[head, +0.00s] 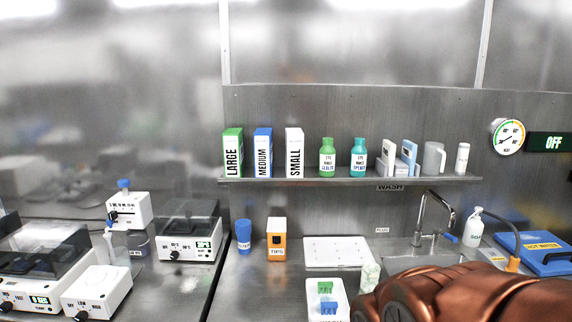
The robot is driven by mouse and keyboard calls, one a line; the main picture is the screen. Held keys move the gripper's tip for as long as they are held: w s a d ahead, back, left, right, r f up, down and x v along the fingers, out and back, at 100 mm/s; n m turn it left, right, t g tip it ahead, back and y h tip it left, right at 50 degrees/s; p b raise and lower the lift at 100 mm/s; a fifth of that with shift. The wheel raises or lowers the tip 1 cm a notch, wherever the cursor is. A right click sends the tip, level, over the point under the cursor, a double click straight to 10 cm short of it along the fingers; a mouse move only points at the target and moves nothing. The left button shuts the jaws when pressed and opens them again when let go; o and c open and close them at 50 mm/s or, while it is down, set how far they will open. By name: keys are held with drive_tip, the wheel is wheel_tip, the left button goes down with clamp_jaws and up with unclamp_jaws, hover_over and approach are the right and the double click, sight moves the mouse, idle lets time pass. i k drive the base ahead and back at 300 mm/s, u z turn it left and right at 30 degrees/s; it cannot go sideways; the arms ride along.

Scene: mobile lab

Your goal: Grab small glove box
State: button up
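The small glove box (294,153) is a white upright box with "SMALL" in black down its front. It stands on the wall shelf (350,182), to the right of the blue-edged "MEDIUM" box (263,153) and the green-edged "LARGE" box (233,153). A green bottle (327,158) stands to its right with a gap between. My copper-coloured arm fills the lower right of the head view, below and to the right of the shelf. My gripper's fingers are not visible.
More bottles, a pitcher (434,158) and other items share the shelf. Instruments crowd the left bench.

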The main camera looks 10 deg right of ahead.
sight(294, 137)
drive_tip(key=u, duration=0.3)
drive_tip(key=k, duration=0.5)
drive_tip(key=u, duration=1.25)
drive_tip(key=i, duration=0.8)
drive_tip(key=z, duration=0.45)
drive_tip(key=i, duration=0.65)
drive_tip(key=z, duration=0.75)
